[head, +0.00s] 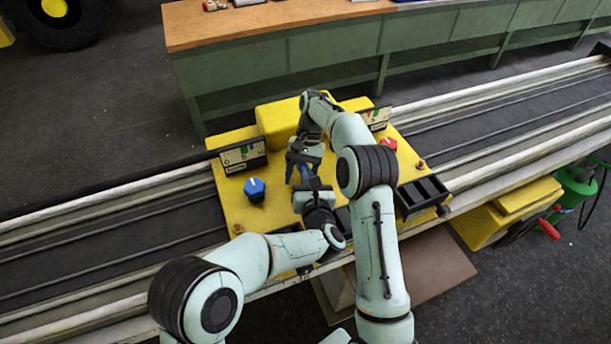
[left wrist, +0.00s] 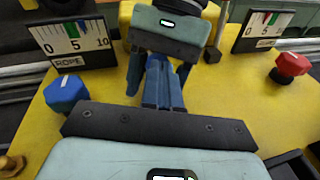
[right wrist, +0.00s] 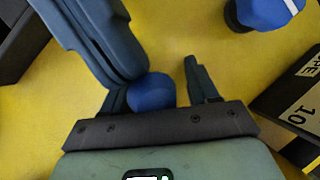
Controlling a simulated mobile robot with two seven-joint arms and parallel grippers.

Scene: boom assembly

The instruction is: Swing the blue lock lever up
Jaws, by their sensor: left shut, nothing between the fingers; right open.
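The blue lock lever shows in the right wrist view as a rounded blue end (right wrist: 151,92). It lies between the fingers of my open right gripper (right wrist: 156,88). I cannot tell whether they touch it. My left gripper (left wrist: 158,62) is shut and empty; its bluish fingers reach toward the right gripper (left wrist: 160,66) in the left wrist view. In the right wrist view the left fingers (right wrist: 125,72) lie right beside the lever end. In the head view both the left gripper (head: 304,170) and the right gripper (head: 303,160) meet over the panel, hiding most of the lever.
The yellow panel (head: 236,205) carries a blue knob (head: 254,188) at left, a red knob (head: 388,144) at right, and two gauges, one marked ROPE (left wrist: 75,42). A black slotted box (head: 422,195) sits at the right edge. A green workbench (head: 260,60) stands behind the rails.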

